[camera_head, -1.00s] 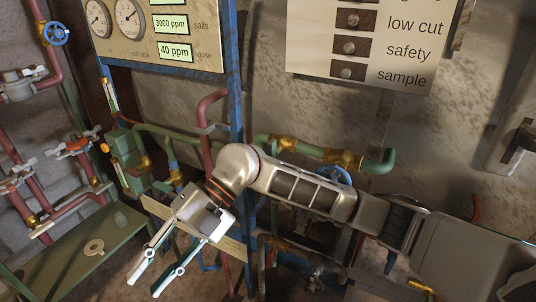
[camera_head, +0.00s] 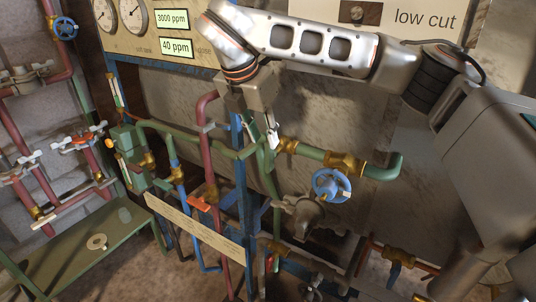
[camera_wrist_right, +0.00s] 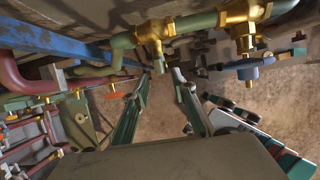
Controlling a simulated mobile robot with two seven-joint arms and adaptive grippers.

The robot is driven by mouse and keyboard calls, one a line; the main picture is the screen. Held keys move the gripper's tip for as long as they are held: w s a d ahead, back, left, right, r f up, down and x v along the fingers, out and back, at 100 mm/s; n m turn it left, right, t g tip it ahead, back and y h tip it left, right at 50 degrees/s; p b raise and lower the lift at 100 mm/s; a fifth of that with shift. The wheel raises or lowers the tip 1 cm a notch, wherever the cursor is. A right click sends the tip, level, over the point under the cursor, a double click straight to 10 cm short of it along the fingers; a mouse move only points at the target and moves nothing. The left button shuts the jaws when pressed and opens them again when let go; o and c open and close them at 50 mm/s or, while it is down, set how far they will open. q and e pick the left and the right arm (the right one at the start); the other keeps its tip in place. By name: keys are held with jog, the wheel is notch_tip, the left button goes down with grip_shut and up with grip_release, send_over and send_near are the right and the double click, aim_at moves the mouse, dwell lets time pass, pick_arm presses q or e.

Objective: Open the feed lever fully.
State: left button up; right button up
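No readable label marks the feed lever, so I cannot tell which lever it is. An orange lever handle (camera_head: 200,203) sits on a red upright pipe, left of the blue post; an orange handle also shows in the right wrist view (camera_wrist_right: 118,92). Another orange-handled valve (camera_head: 80,142) is on the red pipes at the left. My right gripper (camera_head: 272,141) points down beside the blue post, above and right of the first orange handle and apart from it. My left gripper is not in view.
Green piping with brass fittings (camera_head: 345,163) runs close to the right gripper. A blue handwheel (camera_head: 331,185) stands at its lower right. A blank wooden board (camera_head: 195,228) crosses below the orange handle. A green bench (camera_head: 62,258) is at lower left.

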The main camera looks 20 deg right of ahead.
aim_at(267, 147)
jog(key=x, duration=0.7)
jog(key=shift+f, duration=0.25)
grip_shut()
